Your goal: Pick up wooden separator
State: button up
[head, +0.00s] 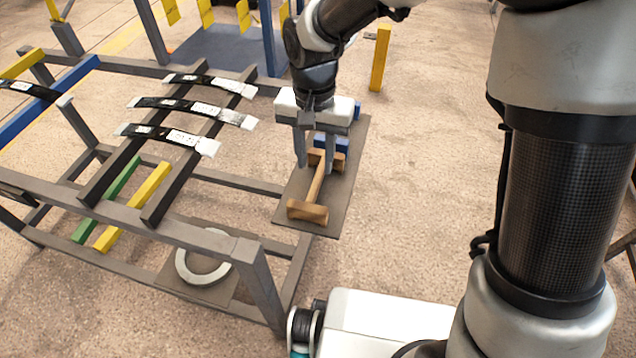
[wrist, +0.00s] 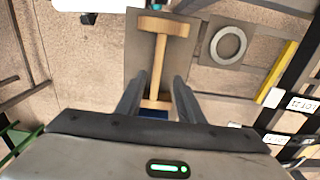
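The wooden separator (head: 317,188) is a light brown bar with a crosspiece at each end. It lies on a flat brown-grey board (head: 349,180) beside the metal rack. My gripper (head: 316,166) is above the separator's far end, pointing down, with its two fingers apart. In the wrist view the separator (wrist: 160,63) runs between the open fingers of my gripper (wrist: 156,88), its far crosspiece near the fingertips. The fingers do not appear closed on it. Whether a finger touches it I cannot tell. A blue block (head: 342,143) sits behind the separator, partly hidden by my gripper.
The metal rack (head: 250,248) stands at the left, carrying several black and white leaf springs (head: 185,107). A white ring (head: 190,277) lies on a lower plate. Yellow (head: 135,205) and green (head: 107,199) bars lie low in the rack. A yellow post (head: 380,58) stands behind. Floor right of the board is clear.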

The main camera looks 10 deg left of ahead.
aim_at(318, 178)
jog(key=f, duration=0.2)
jog(key=f+b, duration=0.1)
jog(key=f, duration=0.1)
jog(key=f+b, duration=0.1)
jog(key=f, duration=0.1)
jog(key=shift+s+d+f, duration=0.2)
jog(key=shift+d+f, duration=0.05)
jog(key=shift+d, duration=0.05)
jog(key=shift+r, duration=0.1)
grip_shut()
